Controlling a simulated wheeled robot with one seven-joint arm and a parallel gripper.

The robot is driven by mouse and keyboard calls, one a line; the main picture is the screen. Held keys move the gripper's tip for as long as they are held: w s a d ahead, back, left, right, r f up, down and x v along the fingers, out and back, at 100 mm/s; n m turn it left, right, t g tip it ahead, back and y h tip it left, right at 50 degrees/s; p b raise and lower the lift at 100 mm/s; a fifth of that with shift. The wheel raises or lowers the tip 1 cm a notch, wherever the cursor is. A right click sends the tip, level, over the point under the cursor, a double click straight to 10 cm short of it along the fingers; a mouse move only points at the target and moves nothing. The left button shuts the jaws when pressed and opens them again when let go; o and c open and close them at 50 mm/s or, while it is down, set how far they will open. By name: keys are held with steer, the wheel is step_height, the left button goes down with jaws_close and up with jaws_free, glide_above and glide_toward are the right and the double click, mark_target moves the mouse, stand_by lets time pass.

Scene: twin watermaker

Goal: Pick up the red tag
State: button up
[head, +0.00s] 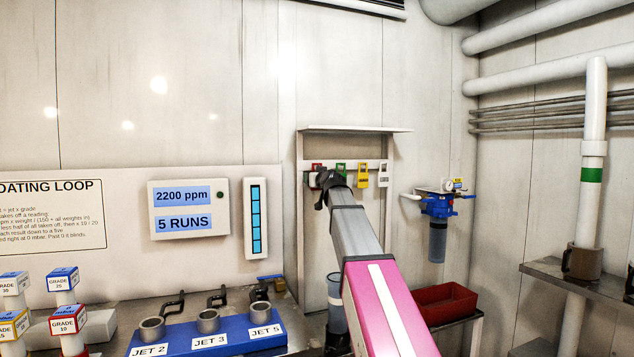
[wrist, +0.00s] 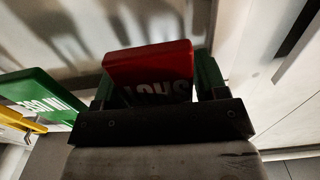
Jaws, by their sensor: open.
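The red tag (wrist: 150,66) with white lettering is upright in the wrist view, between the two dark green fingers of my gripper (wrist: 157,78). The fingers stand apart on either side of it; whether either touches it I cannot tell. The dark gripper body hides the tag's lower part. In the head view the red tag (head: 316,167) hangs at the left end of a wall rack, partly hidden by my gripper (head: 324,180).
A green tag (wrist: 42,93) and a yellow tag (wrist: 18,121) stand close beside the red one. In the head view, the rack (head: 350,163) sits under a small shelf (head: 355,129). A blue filter unit (head: 438,205) is to the right, and a red bin (head: 447,302) stands below.

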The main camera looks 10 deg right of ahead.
steer(key=c, duration=0.7)
steer(key=shift+r, duration=0.1)
